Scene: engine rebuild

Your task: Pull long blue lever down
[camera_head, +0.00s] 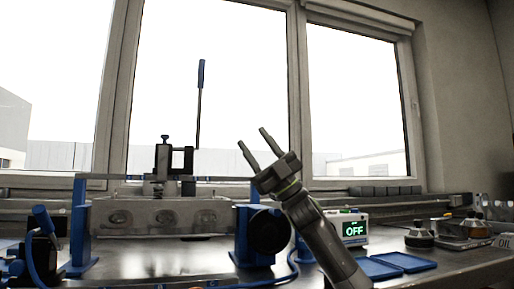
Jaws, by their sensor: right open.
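The long blue lever (200,90) stands upright, with a blue grip on top of a thin dark rod, in front of the window. Its lower end meets the black and metal clamp tool (165,165) on top of the grey engine head (160,215). My right gripper (255,139) is open and empty, to the right of the lever and lower than its blue grip. Its fingers point up and left, apart from the lever. My left gripper is not in view.
Blue stand parts (80,235) hold the engine head at both sides. A small box with an "OFF" display (352,229) stands to the right, with blue trays (400,262) in front. Metal parts (419,236) and bottles stand at far right. The space around the lever's grip is clear.

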